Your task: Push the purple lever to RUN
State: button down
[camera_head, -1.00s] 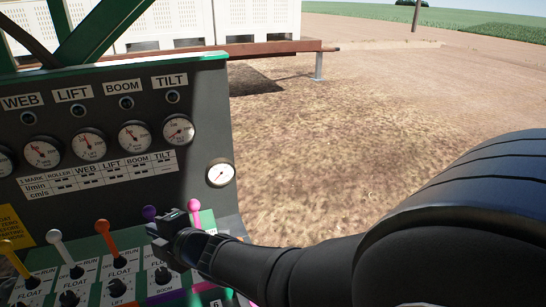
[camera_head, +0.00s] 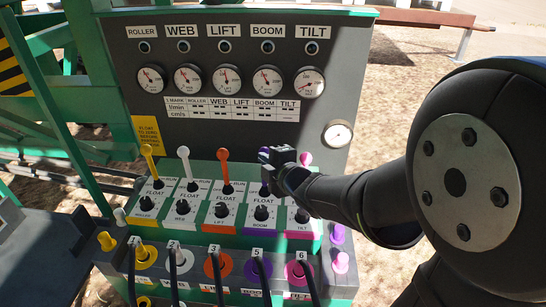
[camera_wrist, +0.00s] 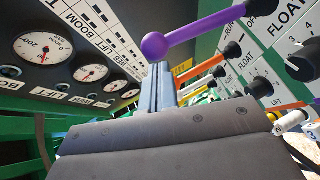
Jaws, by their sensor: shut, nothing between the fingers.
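In the wrist view the knob is just beyond the tips of my shut, empty gripper (camera_wrist: 161,72), and the stem runs up to the right toward the panel. I cannot tell whether the fingertips touch the knob. In the head view my gripper (camera_head: 273,156) is at the top of the BOOM lever and hides most of it. The RUN and FLOAT labels are on the plates by the levers; the BOOM plate's RUN mark is covered.
The orange lever (camera_head: 224,168) stands left of my gripper and the pink lever (camera_head: 305,159) close to its right. White (camera_head: 184,155) and yellow (camera_head: 147,152) levers are further left. Black knobs sit below. The gauge panel (camera_head: 230,135) rises behind.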

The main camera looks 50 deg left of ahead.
jog(key=w+a, duration=0.4)
jog(key=shift+r, duration=0.1)
jog(key=shift+w, duration=0.1)
dwell(0.3)
jog(key=s+d+r, duration=0.3)
jog(key=d+r, duration=0.4)
jog(key=d, duration=0.3)
jog(key=shift+s+r, duration=0.25)
jog(key=shift+r, duration=0.1)
dwell(0.3)
